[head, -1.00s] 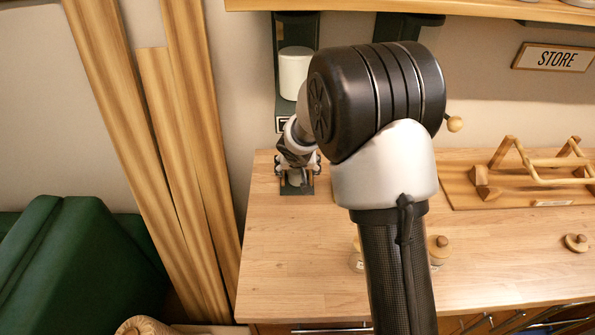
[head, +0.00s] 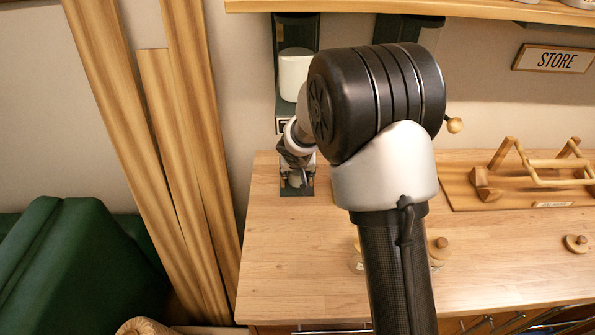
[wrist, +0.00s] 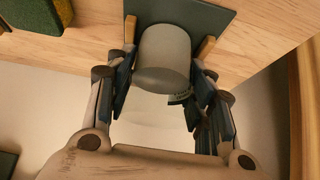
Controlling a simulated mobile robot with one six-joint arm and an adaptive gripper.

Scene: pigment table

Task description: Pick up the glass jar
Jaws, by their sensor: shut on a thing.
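The glass jar (wrist: 163,56) shows in the wrist view as a pale grey, cloudy cylinder between my two fingers. My gripper (wrist: 168,42) is shut on it, with one finger on each side. The jar stands over a dark green mat (wrist: 208,16), and no clear gap between them shows. In the head view my gripper (head: 297,180) is low at the table's back left, over the dark mat (head: 297,192). There the jar is mostly hidden by my gripper and wrist.
A white canister (head: 295,74) sits in a dark wall holder above my gripper. A shelf (head: 420,9) overhangs the back. A wooden rack (head: 535,185) stands right. Lidded jars (head: 439,249) stand near my arm. The table's front left (head: 290,265) is clear.

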